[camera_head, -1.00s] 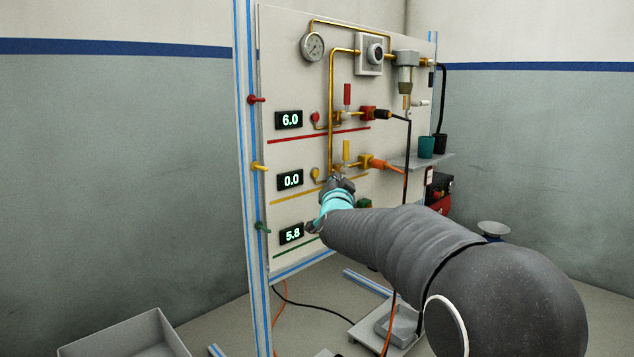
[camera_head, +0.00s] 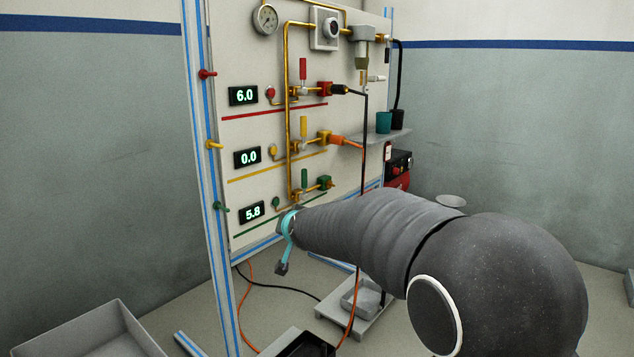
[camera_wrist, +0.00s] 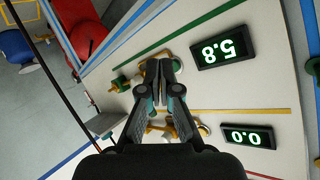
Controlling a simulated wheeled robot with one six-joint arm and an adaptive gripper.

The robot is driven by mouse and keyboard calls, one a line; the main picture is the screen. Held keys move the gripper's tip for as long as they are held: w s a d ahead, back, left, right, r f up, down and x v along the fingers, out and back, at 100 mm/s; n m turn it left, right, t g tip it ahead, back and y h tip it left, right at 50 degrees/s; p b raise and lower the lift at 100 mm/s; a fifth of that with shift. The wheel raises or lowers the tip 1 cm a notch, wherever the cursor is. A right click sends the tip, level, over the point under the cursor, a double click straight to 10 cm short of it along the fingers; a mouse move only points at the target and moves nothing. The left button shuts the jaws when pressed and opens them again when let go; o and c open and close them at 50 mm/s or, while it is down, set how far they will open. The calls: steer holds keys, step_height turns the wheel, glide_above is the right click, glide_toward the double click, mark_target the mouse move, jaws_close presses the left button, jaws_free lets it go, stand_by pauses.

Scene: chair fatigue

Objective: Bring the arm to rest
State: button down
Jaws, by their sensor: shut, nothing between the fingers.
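My arm (camera_head: 375,235) reaches from the lower right of the head view towards the front of the panel board. My gripper (camera_wrist: 158,72) shows in the wrist view with its two dark fingers together and nothing between them. In the head view the arm hides most of the gripper; only a teal and dark part shows at the arm's far end. The gripper appears apart from the board, in front of and below the green row. The board (camera_head: 240,185) carries red, yellow and green rows with valves and displays reading 6.0, 0.0 and 5.8.
A grey bin (camera_head: 90,335) stands on the floor at lower left. A grey tray (camera_head: 362,298) sits on a plate below the board. Black and orange hoses (camera_head: 245,310) run over the floor.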

steer(key=s+d+f+n+g+h+p, duration=0.1)
steer(key=s+d+f+g, duration=0.15)
steer(key=s+d, duration=0.45)
steer(key=s+d+f+n+g+h, duration=0.1)
steer(key=s+d+g, duration=0.2)
steer(key=s, duration=0.8)
steer(key=s+d+f+n+g+h+p, duration=0.1)
steer(key=s+d+f+g, duration=0.1)
steer(key=s+d, duration=0.5)
steer(key=s+d+r+m+p, duration=0.1)
steer(key=s+d+r, duration=0.1)
steer(key=s, duration=0.6)
steer(key=s+d+r+h+p, duration=0.1)
steer(key=s+d+r, duration=0.1)
steer(key=s+d, duration=0.3)
steer(key=s+t, duration=0.1)
steer(key=s, duration=0.3)
steer(key=shift+s+d+m, duration=0.15)
steer(key=shift+d+m, duration=0.15)
steer(key=shift+m, duration=0.1)
